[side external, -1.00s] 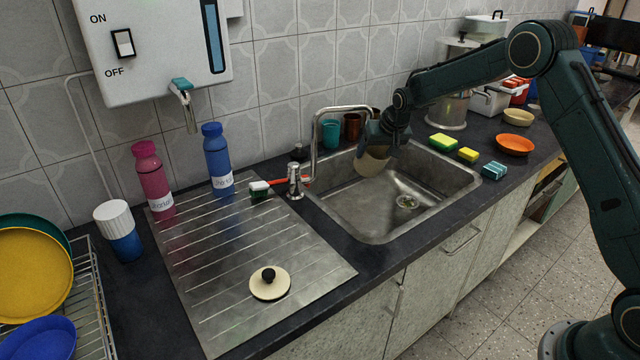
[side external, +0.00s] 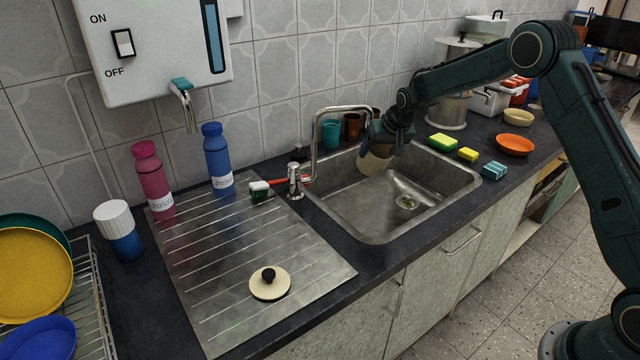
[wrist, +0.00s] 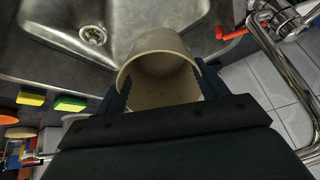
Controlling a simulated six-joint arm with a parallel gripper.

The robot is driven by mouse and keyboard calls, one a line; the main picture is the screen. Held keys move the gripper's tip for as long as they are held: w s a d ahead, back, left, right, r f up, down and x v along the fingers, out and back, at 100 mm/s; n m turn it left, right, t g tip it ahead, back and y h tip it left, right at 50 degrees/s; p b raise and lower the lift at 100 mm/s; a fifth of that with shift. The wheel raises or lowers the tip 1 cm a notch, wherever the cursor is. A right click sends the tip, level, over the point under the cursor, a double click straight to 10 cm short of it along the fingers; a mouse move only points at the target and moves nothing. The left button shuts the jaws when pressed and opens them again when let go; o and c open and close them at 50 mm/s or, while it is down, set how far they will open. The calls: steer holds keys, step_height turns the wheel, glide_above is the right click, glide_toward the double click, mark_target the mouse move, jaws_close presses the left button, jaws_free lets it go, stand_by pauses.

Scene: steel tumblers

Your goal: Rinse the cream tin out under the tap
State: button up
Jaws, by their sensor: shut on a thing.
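The cream tin (side external: 375,164) is in my gripper (side external: 388,146), over the back of the sink basin (side external: 425,190) and tilted. In the wrist view the tin (wrist: 160,45) sits between the two fingers (wrist: 165,88), which are shut on its sides; its open mouth faces the camera and its inside looks bare. The tap (side external: 318,150) arches over the basin from the left, its spout end close to my gripper. In the wrist view the tap (wrist: 278,60) is at the right, beside the tin. I see no running water.
A cream lid with a black knob (side external: 269,284) lies on the drainboard (side external: 215,300). A red-handled brush (side external: 260,187) lies by the tap. Teal (side external: 331,134) and brown (side external: 352,127) cups stand behind the sink. Sponges (side external: 443,143) and an orange bowl (side external: 515,145) are to the right.

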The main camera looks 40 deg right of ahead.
stand_by(0.7)
steer(key=shift+w+a, duration=0.1)
steer(key=shift+a, duration=0.3)
steer(key=shift+a, duration=0.1)
stand_by(0.3)
steer(key=s+a, duration=0.1)
steer(key=s, duration=0.7)
steer(key=shift+a, duration=0.3)
stand_by(0.5)
steer(key=shift+w, duration=0.1)
stand_by(0.8)
steer(key=shift+r, duration=0.1)
stand_by(0.4)
steer(key=s+a+r, duration=0.1)
steer(key=s+r, duration=0.3)
steer(key=s, duration=0.1)
stand_by(0.7)
